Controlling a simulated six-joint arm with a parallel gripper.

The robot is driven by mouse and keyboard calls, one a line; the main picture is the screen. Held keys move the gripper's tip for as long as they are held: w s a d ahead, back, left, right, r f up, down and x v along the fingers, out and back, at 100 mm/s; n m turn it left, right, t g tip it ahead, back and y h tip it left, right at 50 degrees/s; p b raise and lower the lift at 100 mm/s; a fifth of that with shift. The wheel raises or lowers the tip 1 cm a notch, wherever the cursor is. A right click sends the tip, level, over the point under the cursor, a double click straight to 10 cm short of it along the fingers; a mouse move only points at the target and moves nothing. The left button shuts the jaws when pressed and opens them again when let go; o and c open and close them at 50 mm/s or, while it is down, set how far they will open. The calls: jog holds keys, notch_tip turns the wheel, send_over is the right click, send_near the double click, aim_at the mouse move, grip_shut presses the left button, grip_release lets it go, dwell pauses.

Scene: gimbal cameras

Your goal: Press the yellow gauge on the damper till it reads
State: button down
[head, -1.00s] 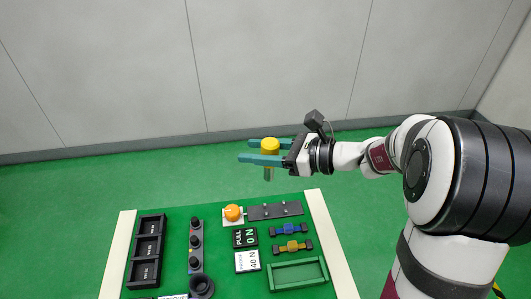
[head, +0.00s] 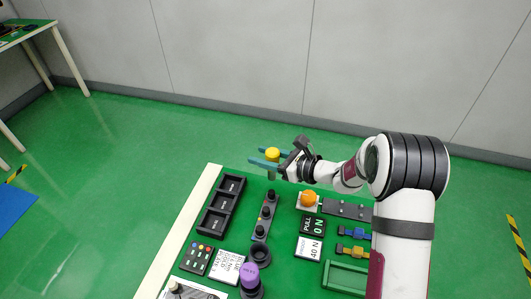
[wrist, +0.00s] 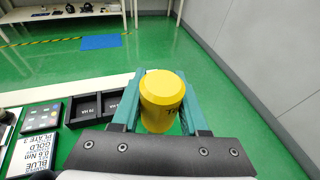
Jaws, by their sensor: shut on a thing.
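My gripper (head: 271,158) is shut on the yellow gauge (head: 272,154), a yellow cylinder with a bevelled top. It is held upright above the far part of the green table. In the wrist view the gauge (wrist: 162,98) sits between the two teal fingers, with dark lettering partly visible on its side. I cannot tell for sure which thing is the damper. A purple-capped cylinder (head: 249,273) with lettering stands at the near part of the table, well apart from my gripper.
A black three-bin tray (head: 222,203) lies left of a strip with several black knobs (head: 267,213).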

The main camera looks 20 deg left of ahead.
jog(key=shift+f, duration=2.95)
jog(key=shift+f, duration=0.35)
